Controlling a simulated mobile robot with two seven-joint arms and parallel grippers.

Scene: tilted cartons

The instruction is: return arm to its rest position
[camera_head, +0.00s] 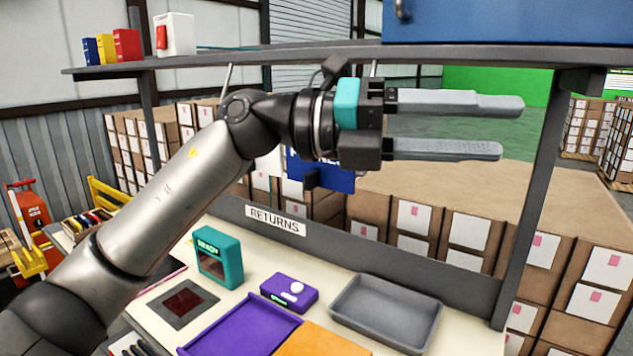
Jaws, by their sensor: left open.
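My left arm (172,190) comes in from the lower left and reaches up and across the middle of the view. My left gripper (512,128) is at its end, pointing right, with its two grey fingers apart and nothing between them. It is raised well above the workbench (335,338), below the upper shelf. My right gripper is not in view.
A grey shelf (300,58) with a blue cabinet (510,20) spans above the arm. The bench holds a teal device (218,258), a purple box (289,291), a purple tray (240,330) and an empty grey tray (385,313). Cartons (440,222) stand behind.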

